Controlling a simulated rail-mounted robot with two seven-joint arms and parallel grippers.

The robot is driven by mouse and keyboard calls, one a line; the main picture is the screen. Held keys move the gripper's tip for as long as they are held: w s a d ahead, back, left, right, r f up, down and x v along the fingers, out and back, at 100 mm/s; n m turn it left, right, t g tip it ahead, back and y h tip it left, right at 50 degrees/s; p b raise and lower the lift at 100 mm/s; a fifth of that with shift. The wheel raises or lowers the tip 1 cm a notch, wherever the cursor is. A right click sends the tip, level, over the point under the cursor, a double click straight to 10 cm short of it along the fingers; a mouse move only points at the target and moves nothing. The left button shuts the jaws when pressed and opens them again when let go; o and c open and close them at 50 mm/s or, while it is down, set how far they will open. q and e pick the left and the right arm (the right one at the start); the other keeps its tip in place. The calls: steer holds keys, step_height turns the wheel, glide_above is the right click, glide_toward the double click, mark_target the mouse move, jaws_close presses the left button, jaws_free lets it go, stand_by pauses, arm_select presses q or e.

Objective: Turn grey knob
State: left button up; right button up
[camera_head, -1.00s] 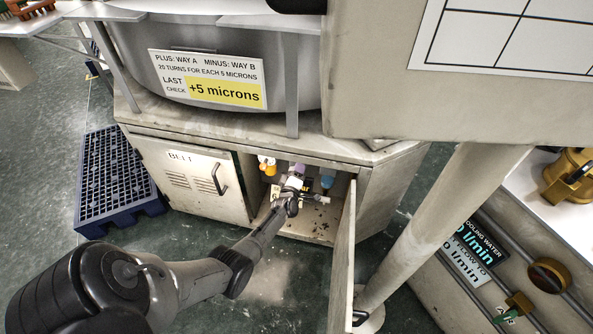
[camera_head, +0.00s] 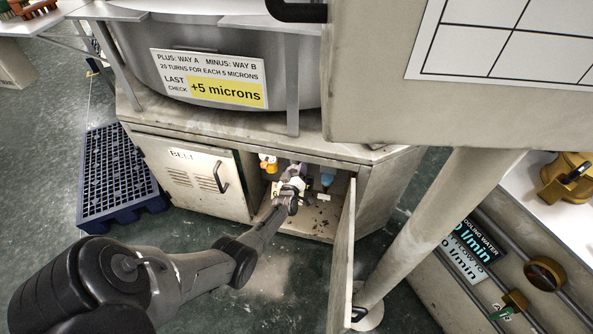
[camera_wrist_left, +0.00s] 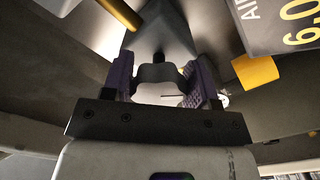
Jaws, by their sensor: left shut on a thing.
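The grey knob (camera_wrist_left: 158,74) shows in the left wrist view as a lobed grey shape between two purple finger pads. My left gripper (camera_wrist_left: 160,88) is shut on it, one pad at each side. In the head view my left arm reaches through the open doorway of the low cabinet (camera_head: 199,182), and the left gripper (camera_head: 292,178) is inside. The knob cannot be made out there behind the gripper and wrist. My right gripper is not in view.
The open cabinet door (camera_head: 343,262) stands just right of my arm. An orange-and-white item (camera_head: 268,163) and a blue item (camera_head: 327,179) flank the gripper. The wrist view shows a yellow block (camera_wrist_left: 256,71) and a dark number plate (camera_wrist_left: 285,22). A blue pallet (camera_head: 115,180) lies left.

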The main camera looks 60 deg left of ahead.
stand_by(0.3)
arm_select(q)
steer(key=o, duration=0.9)
steer(key=shift+s+d, duration=0.1)
steer(key=shift+s+d+r+p, duration=0.15)
steer(key=shift+s+d+p, duration=0.05)
steer(key=shift+p, duration=0.2)
steer(key=shift+p+v, duration=3)
steer(key=shift+v, duration=3.5)
